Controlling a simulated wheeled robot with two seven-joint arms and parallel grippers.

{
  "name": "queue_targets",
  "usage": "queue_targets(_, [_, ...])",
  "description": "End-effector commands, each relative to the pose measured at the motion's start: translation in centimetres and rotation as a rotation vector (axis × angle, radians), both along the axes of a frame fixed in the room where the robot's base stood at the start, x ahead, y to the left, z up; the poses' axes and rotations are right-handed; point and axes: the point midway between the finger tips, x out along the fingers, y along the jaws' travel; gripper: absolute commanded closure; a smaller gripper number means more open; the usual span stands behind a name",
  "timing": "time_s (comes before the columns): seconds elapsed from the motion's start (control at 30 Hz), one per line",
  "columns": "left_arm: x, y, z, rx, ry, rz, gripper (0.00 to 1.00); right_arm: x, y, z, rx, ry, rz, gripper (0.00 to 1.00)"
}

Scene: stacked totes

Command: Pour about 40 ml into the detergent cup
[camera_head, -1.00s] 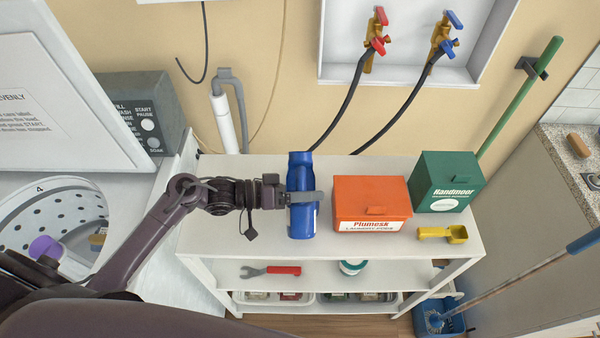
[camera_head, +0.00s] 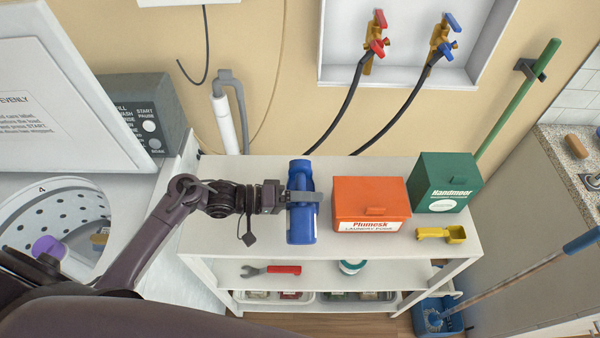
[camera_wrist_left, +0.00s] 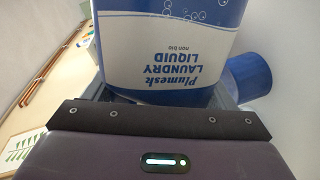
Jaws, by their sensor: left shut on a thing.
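A blue bottle (camera_head: 301,226) is above the white shelf's top, left of the orange box. The wrist view shows its white label, reading Plumesh Laundry Liquid upside down, on the bottle (camera_wrist_left: 172,60). A blue round part, perhaps its cap (camera_wrist_left: 249,77), shows at the right there. My left gripper (camera_head: 303,197) is shut on the bottle from the left; its fingers are mostly hidden in the wrist view. A purple cup-like piece (camera_head: 47,246) shows in the open white washer drum at the far left; I cannot tell whether it is the detergent cup. My right gripper is not in view.
The orange box (camera_head: 370,203) and green box (camera_head: 445,182) stand right of the bottle, with a yellow scoop (camera_head: 441,234) in front. The white shelf (camera_head: 235,235) is clear at its left. A grey control box (camera_head: 145,112) and raised lid (camera_head: 60,90) flank the washer.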

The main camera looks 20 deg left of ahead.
Motion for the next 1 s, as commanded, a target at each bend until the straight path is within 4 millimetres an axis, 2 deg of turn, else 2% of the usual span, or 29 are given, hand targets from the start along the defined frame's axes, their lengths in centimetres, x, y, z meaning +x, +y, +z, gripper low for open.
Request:
queue_targets(0.1, [-0.1, -0.1, -0.2, -0.02, 0.04, 0.0, 0.84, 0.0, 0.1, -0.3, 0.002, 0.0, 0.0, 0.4])
queue_targets(0.2, [0.0, -0.1, 0.7, -0.031, 0.078, -0.001, 0.84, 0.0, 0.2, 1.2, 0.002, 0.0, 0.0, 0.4])
queue_targets(0.3, [0.0, -0.1, 0.6, -0.041, 0.11, -0.001, 0.84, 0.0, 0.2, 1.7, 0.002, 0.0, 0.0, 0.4])
queue_targets(1.0, [0.0, -0.1, 0.5, -0.078, 0.224, -0.002, 0.84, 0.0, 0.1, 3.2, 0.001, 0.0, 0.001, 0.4])
